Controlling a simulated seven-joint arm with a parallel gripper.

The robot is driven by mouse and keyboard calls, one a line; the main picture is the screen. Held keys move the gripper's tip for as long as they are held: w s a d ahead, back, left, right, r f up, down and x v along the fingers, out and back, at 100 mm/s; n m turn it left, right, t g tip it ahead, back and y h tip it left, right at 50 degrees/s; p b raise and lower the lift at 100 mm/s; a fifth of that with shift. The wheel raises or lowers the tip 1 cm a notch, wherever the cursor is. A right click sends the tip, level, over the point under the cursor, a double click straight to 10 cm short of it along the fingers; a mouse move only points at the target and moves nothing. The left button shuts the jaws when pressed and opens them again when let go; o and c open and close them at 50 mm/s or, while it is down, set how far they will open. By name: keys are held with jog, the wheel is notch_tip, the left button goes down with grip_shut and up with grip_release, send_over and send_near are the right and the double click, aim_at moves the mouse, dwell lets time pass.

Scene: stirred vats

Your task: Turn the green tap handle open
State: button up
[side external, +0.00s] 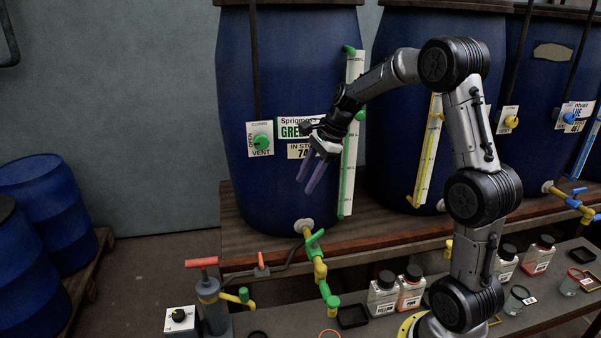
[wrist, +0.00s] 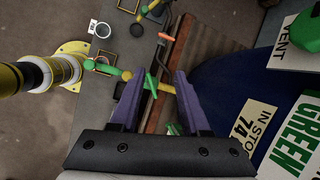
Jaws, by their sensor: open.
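The green tap handle (side external: 315,237) is a small lever on the yellow tap pipe (side external: 319,267), low on the front of the blue vat with the green label. The pipe ends in a green spout (side external: 332,301). My gripper (side external: 311,187) has purple fingers, is open and empty, and hangs above the tap, apart from it. In the wrist view, the handle (wrist: 150,82) appears between the fingers (wrist: 157,84), lying slanted across the yellow pipe.
The blue vat (side external: 240,100) stands close behind my gripper, with a green vent knob (side external: 261,141) and a white level gauge (side external: 352,130). A hand pump with a red handle (side external: 201,262) stands left of the tap. Bottles (side external: 383,294) and a black tray (side external: 352,316) sit right of the spout.

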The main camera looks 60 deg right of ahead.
jog(key=s+a+r+n, duration=0.3)
jog(key=a+r, duration=0.3)
jog(key=a, duration=0.2)
jog(key=shift+s+a+r+n+t+h, duration=0.25)
jog(key=shift+a+n+t+h, duration=0.1)
jog(key=shift+n, duration=0.25)
jog(key=n+g+y, duration=0.1)
jog(key=g+y, duration=0.1)
jog(key=g, duration=0.1)
send_over(315, 234)
jog(key=w+a, duration=0.1)
jog(key=w, duration=0.1)
notch_tip(315, 234, down, 14)
jog(key=shift+m+g+y, duration=0.35)
jog(key=shift+m+g, duration=0.1)
jog(key=shift+m, duration=0.15)
jog(key=d+f, duration=0.1)
jog(key=f, duration=0.1)
jog(key=s+d+f, duration=0.1)
jog(key=f, duration=0.2)
jog(key=s+d+f, duration=0.1)
jog(key=f, duration=0.2)
jog(key=shift+s+d, duration=0.2)
jog(key=shift+d, duration=0.05)
jog(key=shift+f, duration=0.35)
jog(key=shift+x, duration=3.45)
